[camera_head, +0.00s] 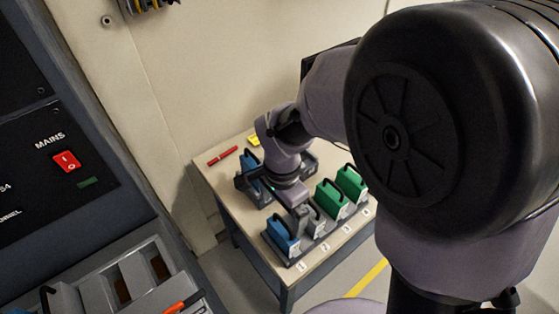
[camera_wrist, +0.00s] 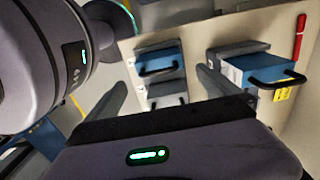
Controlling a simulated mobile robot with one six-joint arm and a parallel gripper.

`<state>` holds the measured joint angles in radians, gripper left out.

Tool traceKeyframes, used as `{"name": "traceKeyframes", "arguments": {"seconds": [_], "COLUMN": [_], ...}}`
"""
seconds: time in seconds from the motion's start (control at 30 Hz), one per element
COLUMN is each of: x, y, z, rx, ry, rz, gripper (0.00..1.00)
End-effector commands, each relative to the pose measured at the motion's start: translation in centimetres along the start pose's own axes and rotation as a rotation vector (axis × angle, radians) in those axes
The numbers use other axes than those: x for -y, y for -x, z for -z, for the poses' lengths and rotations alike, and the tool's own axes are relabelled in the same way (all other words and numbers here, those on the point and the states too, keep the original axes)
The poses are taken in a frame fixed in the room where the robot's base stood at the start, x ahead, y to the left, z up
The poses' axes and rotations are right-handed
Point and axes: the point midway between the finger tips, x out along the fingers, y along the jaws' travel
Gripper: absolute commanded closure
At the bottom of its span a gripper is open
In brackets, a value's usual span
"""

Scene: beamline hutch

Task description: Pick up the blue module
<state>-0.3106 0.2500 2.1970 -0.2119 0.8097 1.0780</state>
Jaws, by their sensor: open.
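One blue module (camera_head: 282,233) with a black handle sits at the front-left end of the numbered rack on the table. It also shows near the top middle of the wrist view (camera_wrist: 158,64). A second blue module (camera_head: 250,163) stands in a holder at the back left; the wrist view shows it at right (camera_wrist: 262,70). My gripper (camera_head: 299,211) is open and points down over the rack, close to the grey module (camera_head: 314,222) beside the front blue one. In the wrist view, my gripper (camera_wrist: 165,97) has its fingers apart, with nothing held between them.
Two green modules (camera_head: 331,198) stand farther right in the rack. A red marker (camera_head: 222,156) and a yellow item (camera_head: 253,140) lie at the back of the table (camera_head: 215,178). A control panel with a red mains switch (camera_head: 67,161) stands at left.

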Motion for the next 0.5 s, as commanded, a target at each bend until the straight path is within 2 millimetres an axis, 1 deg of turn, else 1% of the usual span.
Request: {"name": "traceKeyframes", "arguments": {"seconds": [0.03,0.1,0.2,0.37,0.5], "x": [-0.1,-0.1,0.0,-0.1,-0.3], "y": [-2.0,-3.6,-4.8,-6.2,-9.2], "z": [0.0,0.0,0.0,0.1,0.3], "rx": [0.001,0.001,0.0,0.001,0.001], "ry": [0.0,0.001,0.001,0.0,0.001], "rz": [-0.003,-0.002,0.0,0.0,0.0], "gripper": [0.0,0.0,0.0,0.0,0.0]}}
